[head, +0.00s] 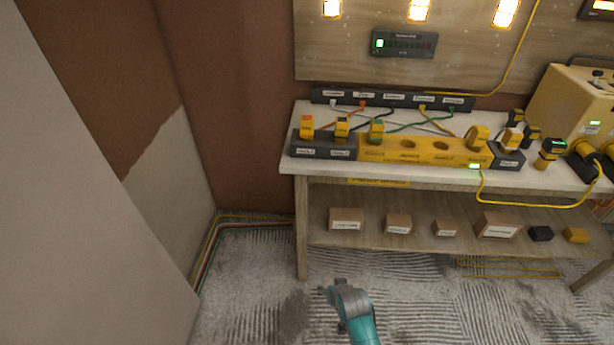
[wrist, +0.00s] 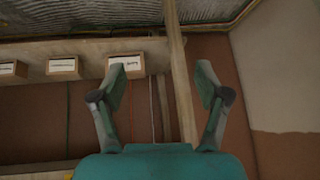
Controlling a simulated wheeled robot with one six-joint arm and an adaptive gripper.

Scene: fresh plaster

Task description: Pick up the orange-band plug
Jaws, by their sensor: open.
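Several yellow plugs stand along the grey and yellow socket strip (head: 405,150) on the bench in the head view. The leftmost plug (head: 306,127) looks orange at its top and seems to be the orange-band plug; the band itself is too small to be sure. Beside it stand a plug with a dark band (head: 342,129) and one with a green band (head: 376,130). My gripper (wrist: 163,82) is open and empty in the wrist view, its two teal fingers wide apart. In the head view my arm's end is low, in front of the bench and well apart from the plugs.
The bench (head: 465,178) has a lower shelf with several labelled boxes (head: 346,219); boxes also show in the wrist view (wrist: 64,67). A bench leg (head: 301,228) is near my gripper. Cables and a black strip (head: 392,99) lie behind the plugs. A beige machine (head: 575,100) stands right.

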